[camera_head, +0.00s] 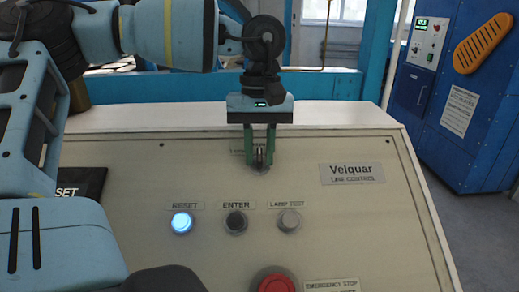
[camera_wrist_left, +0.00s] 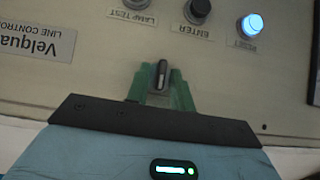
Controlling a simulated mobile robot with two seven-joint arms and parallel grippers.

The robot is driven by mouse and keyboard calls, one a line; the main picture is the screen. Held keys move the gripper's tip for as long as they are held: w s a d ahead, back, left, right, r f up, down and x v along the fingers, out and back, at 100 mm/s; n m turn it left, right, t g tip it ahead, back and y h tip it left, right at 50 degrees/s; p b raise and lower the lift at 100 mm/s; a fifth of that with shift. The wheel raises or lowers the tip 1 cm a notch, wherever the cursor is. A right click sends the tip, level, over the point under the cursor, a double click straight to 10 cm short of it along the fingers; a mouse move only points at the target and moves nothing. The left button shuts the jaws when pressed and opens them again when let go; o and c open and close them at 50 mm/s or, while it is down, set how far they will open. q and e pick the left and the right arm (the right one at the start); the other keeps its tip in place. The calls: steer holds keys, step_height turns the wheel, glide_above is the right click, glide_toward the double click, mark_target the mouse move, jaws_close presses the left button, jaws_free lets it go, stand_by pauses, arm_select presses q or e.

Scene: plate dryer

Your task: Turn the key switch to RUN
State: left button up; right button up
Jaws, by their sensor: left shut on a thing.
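The key switch (camera_head: 260,158) sits near the top of the beige control panel (camera_head: 340,230), above the row of buttons. Its metal key also shows in the left wrist view (camera_wrist_left: 162,73). My left gripper (camera_head: 260,160) reaches down from above. Its green fingers stand on either side of the key, shut on it; they also show in the left wrist view (camera_wrist_left: 162,88). The label above the switch is mostly hidden behind the fingers, so I cannot read the key's position from it. My right gripper is not in view.
Below the switch are a lit RESET button (camera_head: 183,222), a black ENTER button (camera_head: 236,222) and a grey LAMP TEST button (camera_head: 289,220). A red emergency stop (camera_head: 274,282) is at the bottom edge. A blue cabinet (camera_head: 450,100) stands back right.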

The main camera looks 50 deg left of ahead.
mark_target(260, 149)
arm_select(q)
steer(key=o, duration=0.7)
steer(key=shift+c, duration=0.2)
steer(key=shift+w+a+r, duration=0.15)
steer(key=shift+r, duration=1.15)
steer(key=shift+w+a+r, duration=0.15)
steer(key=shift+r, duration=1.15)
steer(key=shift+w+a+r, duration=0.15)
steer(key=shift+r, duration=1.15)
steer(key=shift+f, duration=0.1)
